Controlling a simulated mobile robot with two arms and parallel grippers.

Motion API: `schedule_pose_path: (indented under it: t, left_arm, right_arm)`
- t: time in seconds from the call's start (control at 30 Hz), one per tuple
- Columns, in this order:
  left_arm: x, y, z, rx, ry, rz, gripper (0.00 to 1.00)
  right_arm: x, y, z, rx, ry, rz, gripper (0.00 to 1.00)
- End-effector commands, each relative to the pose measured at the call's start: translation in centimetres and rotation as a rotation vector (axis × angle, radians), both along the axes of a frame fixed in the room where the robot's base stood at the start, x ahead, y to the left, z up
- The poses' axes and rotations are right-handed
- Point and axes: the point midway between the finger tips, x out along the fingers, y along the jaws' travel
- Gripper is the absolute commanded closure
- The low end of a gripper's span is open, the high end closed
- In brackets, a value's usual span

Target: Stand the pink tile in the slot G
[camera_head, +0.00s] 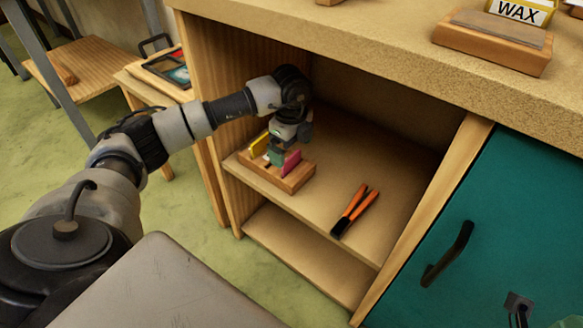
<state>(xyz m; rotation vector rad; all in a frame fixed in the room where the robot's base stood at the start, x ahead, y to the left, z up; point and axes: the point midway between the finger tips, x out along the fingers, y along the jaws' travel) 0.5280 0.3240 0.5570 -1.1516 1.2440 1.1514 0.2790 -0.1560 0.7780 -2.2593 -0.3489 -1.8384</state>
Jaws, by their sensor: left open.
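The pink tile (291,163) stands upright in a small wooden rack (298,182) on the cabinet's shelf. A yellow tile (259,144) and a green tile (275,156) stand in the same rack, to the left of the pink one. My left gripper (284,145) points down right above the rack, close to the green and pink tiles. It is open; whether its fingers touch a tile cannot be made out. The slot letters are too small to read, so I cannot tell which slot is G. My right gripper does not show.
Orange-handled pliers (355,210) lie on the shelf (330,185) right of the rack. The countertop (400,45) overhangs the opening and carries a wooden holder (490,45) with a WAX label. A teal door (500,210) with a dark handle bounds the right side.

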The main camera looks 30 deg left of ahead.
Motion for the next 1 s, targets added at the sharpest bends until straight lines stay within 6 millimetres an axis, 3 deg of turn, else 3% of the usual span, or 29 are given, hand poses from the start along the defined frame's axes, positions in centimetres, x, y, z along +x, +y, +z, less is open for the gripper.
schedule_pose_path:
  t: [0.13,0.2,0.5,0.8,1.0]
  left_arm:
    - [0.1,0.0,-3.0,-0.001,0.002,0.0,0.0]
    - [0.0,0.0,-3.8,0.0,0.002,-0.001,0.0]
    - [0.1,0.0,-4.3,0.0,0.0,-0.001,0.0]
    - [0.1,0.0,-4.2,0.0,0.0,-0.001,0.43]
    - [0.1,0.0,-4.2,0.0,-0.001,-0.001,0.43]
  right_arm:
    - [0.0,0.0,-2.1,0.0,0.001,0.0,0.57]
    - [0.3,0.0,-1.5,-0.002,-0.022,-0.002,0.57]
    - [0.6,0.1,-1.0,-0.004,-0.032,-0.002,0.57]
    - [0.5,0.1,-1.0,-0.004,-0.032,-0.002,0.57]
    - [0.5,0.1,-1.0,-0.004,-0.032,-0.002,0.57]
